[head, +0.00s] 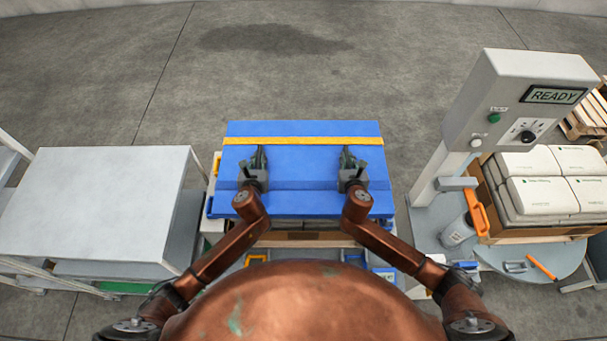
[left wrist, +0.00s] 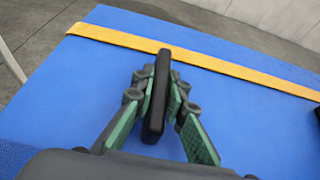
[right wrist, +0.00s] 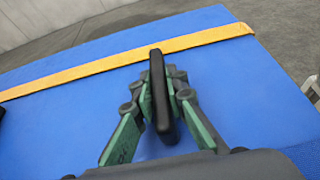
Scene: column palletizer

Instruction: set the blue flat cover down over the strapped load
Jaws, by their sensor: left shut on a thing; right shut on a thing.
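The blue flat cover (head: 305,161) is in the middle of the head view, with a yellow strap (head: 303,141) across its far part. My left gripper (head: 260,160) is shut on a black upright handle (left wrist: 157,95) on the left part of the cover. My right gripper (head: 347,160) is shut on a matching black handle (right wrist: 160,92) on the right part. The load under the cover is mostly hidden; a brownish edge (head: 305,236) shows below the cover's near side. I cannot tell whether the cover touches the load.
A grey table (head: 95,205) stands at the left. At the right are a machine post with a READY display (head: 555,95), a round grey plate (head: 535,262) and a pallet of white bags (head: 545,180). The floor beyond the cover is clear.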

